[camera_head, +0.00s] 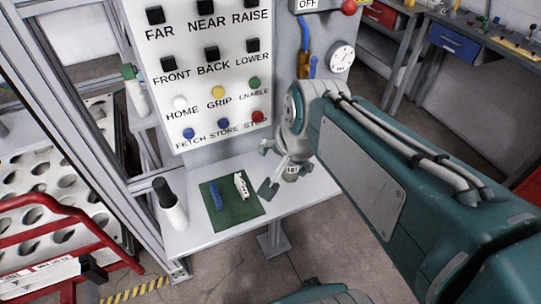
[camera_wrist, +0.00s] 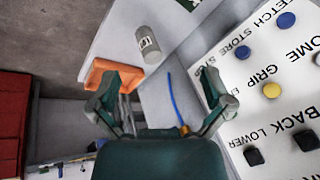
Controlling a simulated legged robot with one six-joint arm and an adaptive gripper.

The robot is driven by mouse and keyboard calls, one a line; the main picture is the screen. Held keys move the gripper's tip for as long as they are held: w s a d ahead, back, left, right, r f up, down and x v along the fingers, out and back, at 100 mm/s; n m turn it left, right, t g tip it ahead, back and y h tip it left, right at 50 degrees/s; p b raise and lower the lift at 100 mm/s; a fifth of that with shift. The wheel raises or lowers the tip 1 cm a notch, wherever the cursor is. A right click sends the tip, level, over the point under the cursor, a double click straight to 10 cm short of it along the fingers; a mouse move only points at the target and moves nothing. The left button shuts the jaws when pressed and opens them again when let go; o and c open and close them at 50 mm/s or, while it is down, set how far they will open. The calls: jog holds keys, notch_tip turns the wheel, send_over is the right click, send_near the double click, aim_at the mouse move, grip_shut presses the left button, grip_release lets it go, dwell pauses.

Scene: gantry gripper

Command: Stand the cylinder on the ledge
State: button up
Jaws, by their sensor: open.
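The grey cylinder (camera_wrist: 148,45) with a white label is at the upper middle of the wrist view, beyond my fingertips. It appears upright at the white ledge (camera_wrist: 122,25), beside an orange block. In the head view the cylinder (camera_head: 291,172) is partly covered by my gripper and arm, and its base is unclear. The ledge (camera_head: 305,190) runs below the button panel. My gripper (camera_wrist: 155,98) is open and empty, with its fingers spread wide. In the head view my gripper (camera_head: 267,168) is over the right part of the ledge, next to the cylinder.
The orange block (camera_wrist: 112,75) is close to the cylinder. A green mat (camera_head: 231,212) holds a blue piece (camera_head: 215,196) and a white piece (camera_head: 241,186). A black-capped white bottle (camera_head: 170,206) stands at the ledge's left. The button panel (camera_head: 185,75) rises behind. A blue cable (camera_wrist: 175,100) hangs nearby.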

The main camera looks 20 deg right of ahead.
jog(key=s+a+n+t, duration=0.1)
jog(key=s+a+n, duration=0.1)
jog(key=s+n, duration=0.3)
jog(key=shift+s+n, duration=0.3)
jog(key=shift+n, duration=1.9)
jog(key=shift+a+r, duration=0.1)
jog(key=shift+a, duration=0.05)
